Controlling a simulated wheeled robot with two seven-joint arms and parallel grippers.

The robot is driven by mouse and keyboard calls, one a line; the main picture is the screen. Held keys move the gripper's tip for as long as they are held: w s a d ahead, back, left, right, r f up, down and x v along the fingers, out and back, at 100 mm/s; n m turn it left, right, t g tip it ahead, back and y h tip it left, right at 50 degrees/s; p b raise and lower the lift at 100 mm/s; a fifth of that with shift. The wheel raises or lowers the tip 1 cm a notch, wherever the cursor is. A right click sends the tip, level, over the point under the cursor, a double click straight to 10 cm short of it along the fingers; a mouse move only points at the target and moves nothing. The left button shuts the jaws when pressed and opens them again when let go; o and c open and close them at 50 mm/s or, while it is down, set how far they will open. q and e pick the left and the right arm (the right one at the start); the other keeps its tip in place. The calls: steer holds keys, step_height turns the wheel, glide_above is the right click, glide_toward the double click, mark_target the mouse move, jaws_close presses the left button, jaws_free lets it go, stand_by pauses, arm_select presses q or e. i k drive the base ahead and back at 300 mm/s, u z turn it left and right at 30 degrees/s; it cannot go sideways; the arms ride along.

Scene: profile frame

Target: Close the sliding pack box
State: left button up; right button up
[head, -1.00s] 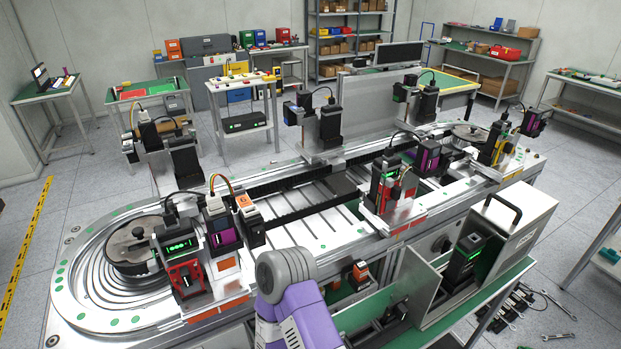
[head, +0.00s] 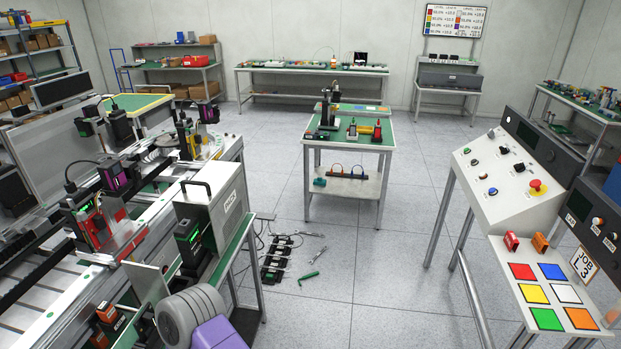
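A silver metal box (head: 215,217) with a black handle (head: 196,187) on top and lettering on its side stands on a green-topped bench at the left. I take it to be the pack box. A black module with green lights (head: 188,243) shows at its left side, outside the silver cover. An upright thin metal panel (head: 150,283) stands to the left of the module, apart from the cover. A purple and grey link of my arm (head: 195,315) is at the bottom, in front of the bench. Neither gripper shows.
A long machine line (head: 70,240) runs along the left. Small black parts and tools (head: 282,258) lie on the floor right of the bench. A green-topped table (head: 350,140) stands mid-room, and a control console (head: 512,185) at the right. The floor between is largely clear.

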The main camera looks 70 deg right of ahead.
mark_target(216, 195)
steer(key=z, duration=0.45)
steer(key=k, duration=0.6)
steer(key=z, duration=0.55)
steer(key=i, duration=0.9)
steer(key=z, duration=2.15)
steer(key=i, duration=1.45)
steer(key=u, duration=2.25)
